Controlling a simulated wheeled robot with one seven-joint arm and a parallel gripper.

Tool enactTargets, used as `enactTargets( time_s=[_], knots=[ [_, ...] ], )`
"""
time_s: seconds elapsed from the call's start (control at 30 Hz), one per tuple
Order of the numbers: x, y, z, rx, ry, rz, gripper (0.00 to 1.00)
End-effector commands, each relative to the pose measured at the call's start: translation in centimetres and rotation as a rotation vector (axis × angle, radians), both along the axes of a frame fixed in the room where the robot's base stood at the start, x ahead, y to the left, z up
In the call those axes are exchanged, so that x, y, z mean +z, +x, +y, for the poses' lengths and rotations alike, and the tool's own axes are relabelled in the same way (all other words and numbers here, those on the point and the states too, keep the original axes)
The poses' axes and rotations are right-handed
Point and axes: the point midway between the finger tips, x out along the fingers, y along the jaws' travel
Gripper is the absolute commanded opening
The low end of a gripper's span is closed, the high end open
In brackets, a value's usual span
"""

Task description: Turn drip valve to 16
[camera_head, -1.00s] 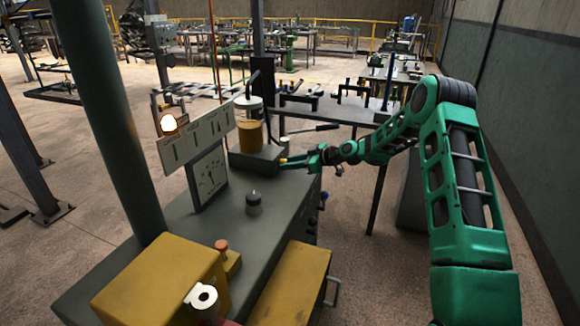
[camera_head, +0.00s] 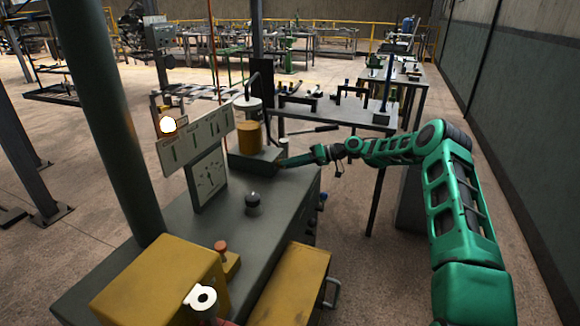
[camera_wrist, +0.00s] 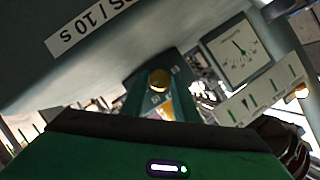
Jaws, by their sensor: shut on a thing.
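The drip valve shows in the wrist view as a small brass knob (camera_wrist: 158,79) between my two fingers. My gripper (camera_wrist: 159,93) is shut on it. In the head view my gripper (camera_head: 283,164) is at the right side of the dark base block (camera_head: 254,163), and the knob is hidden there. A glass jar with amber liquid (camera_head: 250,135) stands on that block. A white dial (camera_head: 208,178) with a dark needle, also in the wrist view (camera_wrist: 239,50), has unreadable numbers.
A slotted panel (camera_head: 197,140) with a lit lamp (camera_head: 167,125) is above the dial. A dark knob (camera_head: 252,204) stands on the grey cabinet top (camera_head: 170,221). Yellow boxes (camera_head: 160,283) are in front. A rack table (camera_head: 340,112) stands behind my arm.

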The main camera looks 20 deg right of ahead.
Motion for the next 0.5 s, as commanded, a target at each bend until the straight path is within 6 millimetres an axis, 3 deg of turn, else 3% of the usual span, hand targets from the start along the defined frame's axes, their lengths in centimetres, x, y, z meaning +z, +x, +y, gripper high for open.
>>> enactTargets(
  time_s=[0.5],
  knots=[
    [-0.30,0.30,-0.34,-0.008,0.075,0.109,0.05]
  ],
)
